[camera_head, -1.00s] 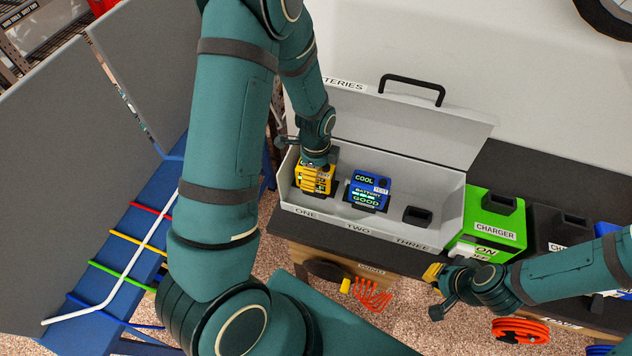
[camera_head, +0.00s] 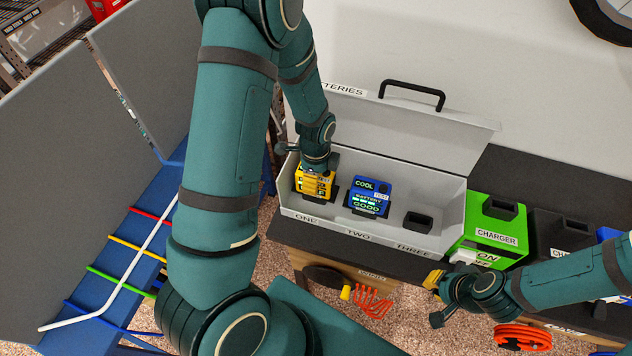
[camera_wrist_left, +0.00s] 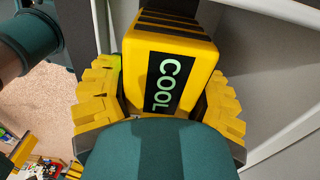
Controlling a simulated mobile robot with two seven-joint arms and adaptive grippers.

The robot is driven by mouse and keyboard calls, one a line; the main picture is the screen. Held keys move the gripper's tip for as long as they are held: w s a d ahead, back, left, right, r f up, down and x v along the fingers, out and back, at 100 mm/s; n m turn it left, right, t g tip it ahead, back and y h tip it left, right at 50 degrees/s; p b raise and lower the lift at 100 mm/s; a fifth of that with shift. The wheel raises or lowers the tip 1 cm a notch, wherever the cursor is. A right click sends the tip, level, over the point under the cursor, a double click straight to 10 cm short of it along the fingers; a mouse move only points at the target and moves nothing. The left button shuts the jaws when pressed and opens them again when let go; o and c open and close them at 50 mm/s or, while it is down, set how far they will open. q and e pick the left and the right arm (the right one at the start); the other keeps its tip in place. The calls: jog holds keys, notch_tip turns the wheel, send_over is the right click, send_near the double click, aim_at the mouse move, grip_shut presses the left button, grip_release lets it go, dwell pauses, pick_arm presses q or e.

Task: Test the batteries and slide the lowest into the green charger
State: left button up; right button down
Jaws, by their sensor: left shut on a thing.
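My left gripper (camera_head: 318,168) is shut on the yellow battery (camera_head: 315,185), which stands at the spot labelled ONE in the grey case (camera_head: 432,240). In the left wrist view the yellow battery (camera_wrist_left: 172,75) sits between the yellow finger pads and its screen reads COOL. The blue battery (camera_head: 368,198) stands at TWO; its display reads COOL and BATTERY GOOD, with a TEST label. A black holder (camera_head: 418,222) at THREE is empty. The green charger (camera_head: 497,238), right of the case, has an empty black socket on top. My right gripper (camera_head: 435,282) is in front of it; its opening is unclear.
The case lid (camera_head: 450,125) with its black handle stands open behind. A black unit (camera_head: 560,232) stands right of the green charger. An orange coil (camera_head: 522,336) and an orange fork-like tool (camera_head: 372,302) are below the bench edge. My left upper arm hides the middle left.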

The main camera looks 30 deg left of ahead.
pick_arm(q)
jog(key=shift+r+p, duration=0.4)
jog(key=shift+r, duration=0.3)
dwell(0.3)
jog(key=shift+r+p, duration=1.35)
jog(key=shift+r, duration=0.65)
